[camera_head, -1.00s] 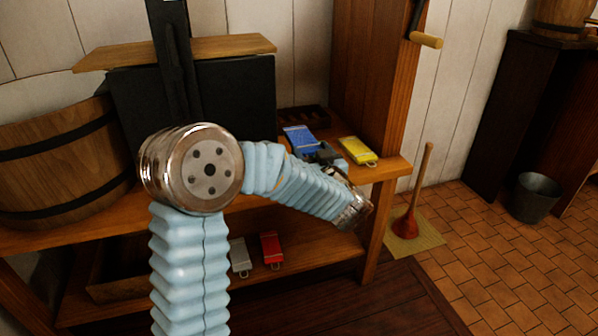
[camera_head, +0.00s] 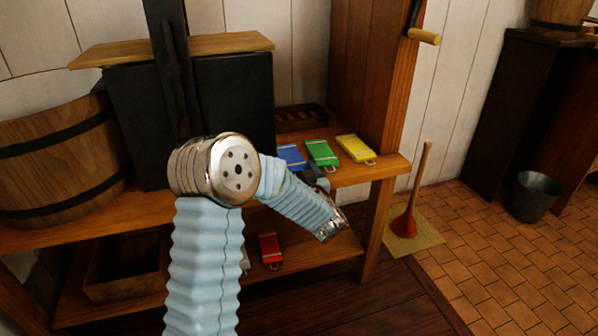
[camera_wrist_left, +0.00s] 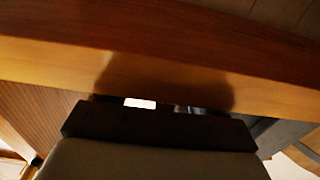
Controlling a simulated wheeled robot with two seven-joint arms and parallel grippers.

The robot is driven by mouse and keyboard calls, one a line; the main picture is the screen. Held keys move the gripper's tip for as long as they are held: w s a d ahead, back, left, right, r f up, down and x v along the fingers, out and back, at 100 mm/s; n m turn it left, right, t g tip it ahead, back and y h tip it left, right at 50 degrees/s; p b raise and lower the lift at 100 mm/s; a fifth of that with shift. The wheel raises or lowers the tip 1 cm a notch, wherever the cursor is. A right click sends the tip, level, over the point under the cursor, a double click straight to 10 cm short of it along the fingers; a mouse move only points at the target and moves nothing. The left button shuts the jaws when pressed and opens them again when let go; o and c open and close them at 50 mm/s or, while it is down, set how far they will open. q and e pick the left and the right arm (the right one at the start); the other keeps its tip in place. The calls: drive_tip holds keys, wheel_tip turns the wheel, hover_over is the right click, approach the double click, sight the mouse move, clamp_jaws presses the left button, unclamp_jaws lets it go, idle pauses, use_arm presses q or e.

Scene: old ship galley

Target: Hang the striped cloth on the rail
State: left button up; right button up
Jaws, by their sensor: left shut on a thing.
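No cloth with clear stripes shows. A flat blue packet (camera_head: 291,156) is on or just above the upper shelf, partly hidden by my arm. My left gripper (camera_head: 315,178) is dark and mostly hidden behind my wrist, close against the blue packet's right side. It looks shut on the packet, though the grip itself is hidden. The left wrist view shows the gripper's dark body (camera_wrist_left: 158,128) close to a wooden edge and a small bright patch. No rail is certain; a short wooden bar (camera_head: 425,37) sticks out from the post at the top. My right gripper is not in view.
Green (camera_head: 322,154) and yellow (camera_head: 356,148) packets lie on the upper shelf (camera_head: 385,167). A red packet (camera_head: 270,249) lies on the lower shelf. A large wooden tub (camera_head: 55,165) stands left. A plunger (camera_head: 405,222) and bucket (camera_head: 535,197) stand on the floor right.

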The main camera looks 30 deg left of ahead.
use_arm(q)
drive_tip(key=o, duration=0.6)
drive_tip(key=shift+f, duration=0.15)
drive_tip(key=o, duration=0.5)
drive_tip(key=shift+c, duration=0.2)
